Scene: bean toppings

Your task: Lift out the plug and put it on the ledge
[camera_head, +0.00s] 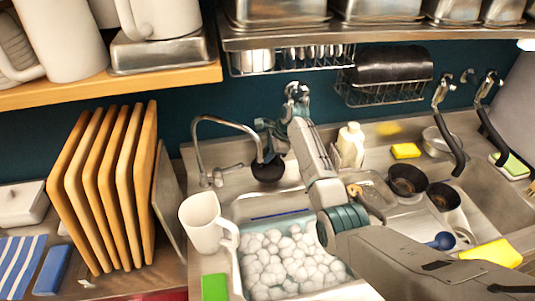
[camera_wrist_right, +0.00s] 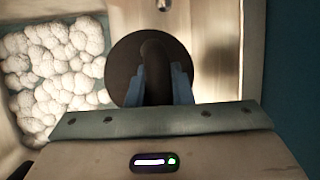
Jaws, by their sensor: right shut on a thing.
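The plug is a dark round disc with an upright handle. In the head view the plug (camera_head: 267,173) is at the ledge (camera_head: 232,180) behind the foam-filled basin, near the base of the tap. My right gripper (camera_head: 270,150) is above it, pointing down. In the right wrist view the blue fingers of the right gripper (camera_wrist_right: 158,88) are shut on the handle of the plug (camera_wrist_right: 123,62). The disc is over the pale ledge strip, beside the foam. I cannot tell whether it touches the ledge. My left gripper is not in view.
The basin (camera_head: 240,212) holds water and white foam. A curved tap (camera_head: 197,150) and a white mug (camera_head: 200,222) are to the left of the plug. A white bottle (camera_head: 350,146) stands right of my right arm on the back ledge. Dark pans (camera_head: 407,180) lie farther right.

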